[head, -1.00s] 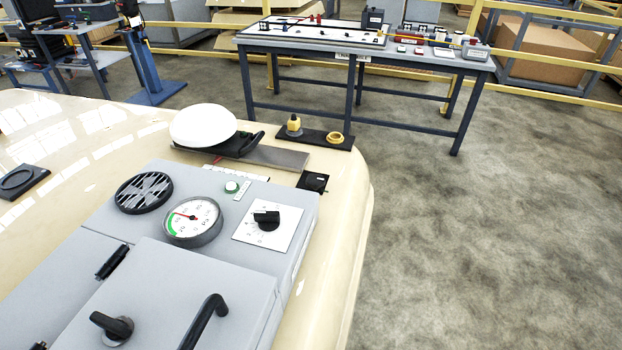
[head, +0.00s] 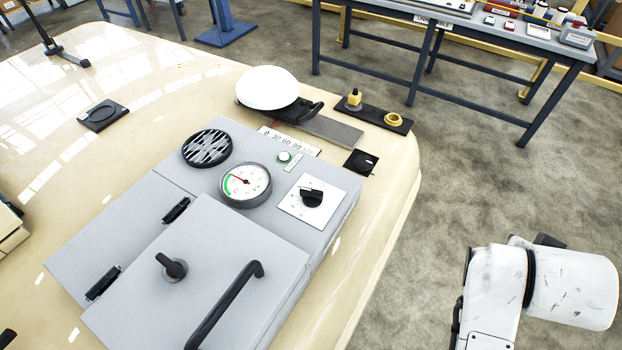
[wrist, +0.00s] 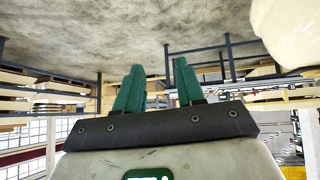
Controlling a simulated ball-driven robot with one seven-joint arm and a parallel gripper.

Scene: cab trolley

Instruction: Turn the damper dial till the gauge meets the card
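The damper dial, a black knob (head: 312,197) on a white plate, sits on the right of the grey cabinet top in the head view. The round gauge (head: 245,184) is left of it, with a white face, a green band and a red needle pointing to the upper left. A white card (head: 290,140) printed with numbers lies behind the gauge, partly hidden. My gripper (wrist: 158,85) shows in the wrist view with green fingers apart and nothing between them. It is away from the dial; the head view shows only my arm at the lower right.
The cabinet lid has a black bar handle (head: 225,305) and a black latch knob (head: 172,267). A round vent (head: 207,148) is left of the gauge. A white dome (head: 268,88) stands behind. A workbench (head: 455,30) is at the back; floor to the right is clear.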

